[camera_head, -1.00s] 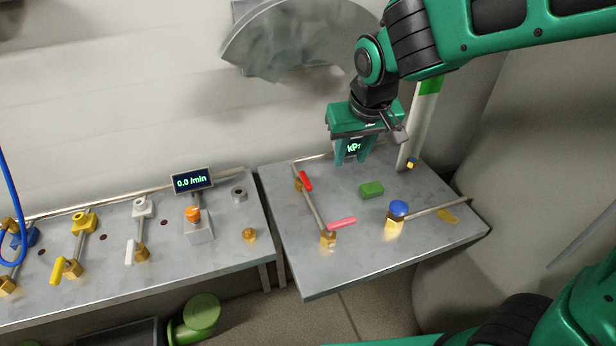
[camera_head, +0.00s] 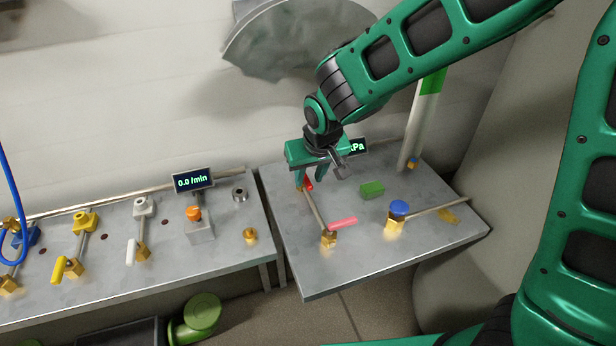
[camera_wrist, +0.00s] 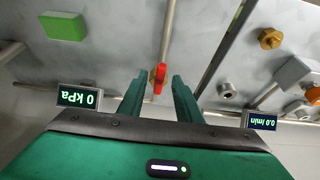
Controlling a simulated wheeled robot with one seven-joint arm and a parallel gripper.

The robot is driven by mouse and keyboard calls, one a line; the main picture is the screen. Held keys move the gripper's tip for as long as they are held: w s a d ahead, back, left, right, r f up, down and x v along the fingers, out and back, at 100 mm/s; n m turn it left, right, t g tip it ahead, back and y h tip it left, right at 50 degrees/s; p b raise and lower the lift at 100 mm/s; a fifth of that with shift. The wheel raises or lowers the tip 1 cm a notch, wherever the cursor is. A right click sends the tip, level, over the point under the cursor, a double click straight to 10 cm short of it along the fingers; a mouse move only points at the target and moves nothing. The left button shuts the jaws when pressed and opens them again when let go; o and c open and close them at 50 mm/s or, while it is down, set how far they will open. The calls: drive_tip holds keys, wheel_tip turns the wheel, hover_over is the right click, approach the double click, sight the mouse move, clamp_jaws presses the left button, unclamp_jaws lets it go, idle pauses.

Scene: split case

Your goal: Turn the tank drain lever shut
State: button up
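A red lever (camera_head: 309,187) sits on a brass valve at the back left of the right-hand metal table. It also shows in the wrist view (camera_wrist: 159,75), end-on between my fingertips. A second, pinkish-red lever (camera_head: 342,222) lies on a brass valve nearer the front. No label shows which of them is the tank drain lever. My gripper (camera_head: 311,178) is open above the back red lever. In the wrist view my gripper (camera_wrist: 159,82) has a finger on each side of this lever, with gaps visible; contact cannot be told.
A green block (camera_head: 372,189) and a blue knob (camera_head: 398,208) stand to the right. A kPa display (camera_wrist: 78,97) reads 0. A white pipe (camera_head: 418,135) rises behind. A second table (camera_head: 110,265) on the left carries several other valves and a 0.0 /min display (camera_head: 193,181).

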drive_tip(key=shift+w+f, duration=0.15)
drive_tip(key=shift+f, duration=0.3)
clamp_jaws()
